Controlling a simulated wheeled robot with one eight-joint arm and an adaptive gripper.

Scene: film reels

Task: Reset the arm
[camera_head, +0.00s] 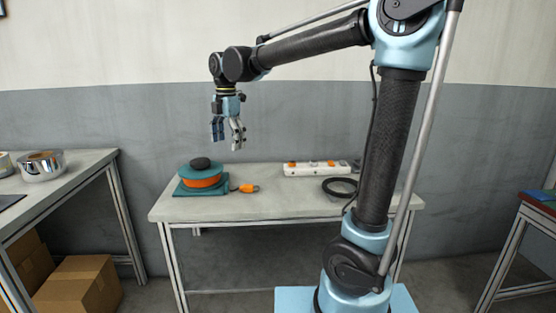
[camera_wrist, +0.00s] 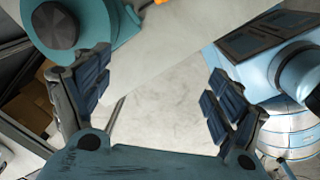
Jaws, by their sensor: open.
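My gripper (camera_head: 227,140) hangs in the air above the middle table, pointing down, with its fingers apart and nothing between them. In the wrist view its two dark padded fingers (camera_wrist: 158,100) are spread wide, with bare pale surface between them. A teal and orange reel device (camera_head: 202,177) with a black knob on top sits on the left part of the table, below and left of my gripper. Its teal body and dark knob also show at the upper left of the wrist view (camera_wrist: 90,30).
The middle table (camera_head: 255,207) also holds a white power strip (camera_head: 316,168), a black cable ring (camera_head: 340,187) and an orange plug (camera_head: 249,188). A left table bears a shiny metal pot (camera_head: 42,170). Cardboard boxes (camera_head: 82,285) stand under it.

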